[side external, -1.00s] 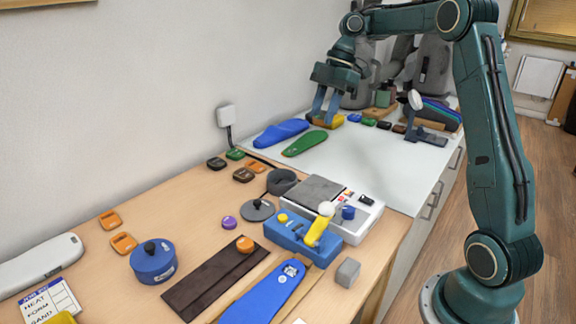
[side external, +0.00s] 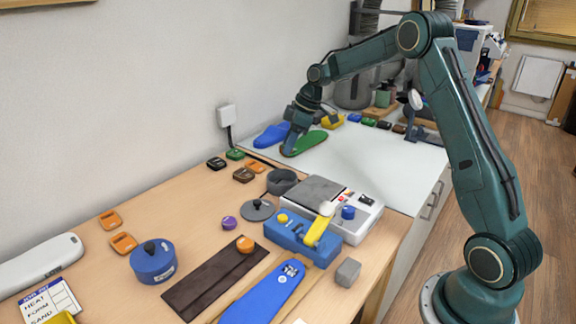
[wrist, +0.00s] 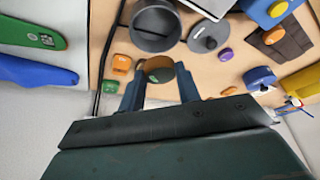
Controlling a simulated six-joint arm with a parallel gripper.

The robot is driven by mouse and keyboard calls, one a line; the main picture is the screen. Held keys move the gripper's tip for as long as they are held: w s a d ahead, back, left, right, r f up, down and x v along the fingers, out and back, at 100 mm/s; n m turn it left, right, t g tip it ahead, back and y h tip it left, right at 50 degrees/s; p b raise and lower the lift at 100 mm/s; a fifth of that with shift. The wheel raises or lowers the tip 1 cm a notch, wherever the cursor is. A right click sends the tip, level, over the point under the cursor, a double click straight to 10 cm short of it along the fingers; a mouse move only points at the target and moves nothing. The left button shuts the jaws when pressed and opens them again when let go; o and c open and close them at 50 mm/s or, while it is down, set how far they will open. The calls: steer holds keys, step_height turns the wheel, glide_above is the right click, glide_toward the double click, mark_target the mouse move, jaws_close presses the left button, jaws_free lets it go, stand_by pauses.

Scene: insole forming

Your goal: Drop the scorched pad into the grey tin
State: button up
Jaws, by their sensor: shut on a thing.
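The grey tin (side external: 282,182) stands open on the wooden bench in the side view, and it also shows at the top of the wrist view (wrist: 155,40). Its lid (side external: 258,211) lies beside it. My gripper (wrist: 159,82) is shut on a brown pad with an ochre edge (wrist: 159,68), which looks like the scorched pad. In the side view my gripper (side external: 291,148) is over the white worktop by the green insole (side external: 305,144) and blue insole (side external: 270,136), apart from the tin. The held pad cannot be made out there.
A white device with a grey plate (side external: 315,189) and a blue press (side external: 300,238) stand right of the tin. A wall socket with a cord (side external: 228,116) is behind.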

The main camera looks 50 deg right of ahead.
steer(key=shift+w+d+f+m, duration=0.25)
steer(key=shift+f+m, duration=0.05)
steer(key=shift+f, duration=0.3)
steer(key=shift+w+d+f+m, duration=0.25)
steer(key=shift+f+m, duration=0.05)
steer(key=shift+f, duration=0.3)
steer(key=shift+f, duration=0.1)
steer(key=shift+f, duration=2.9)
steer(key=o, duration=1)
steer(key=shift+r, duration=0.2)
steer(key=v, duration=1.3)
steer(key=shift+s+a+r, duration=0.1)
steer(key=shift+s+r, duration=0.05)
steer(key=shift+s, duration=0.2)
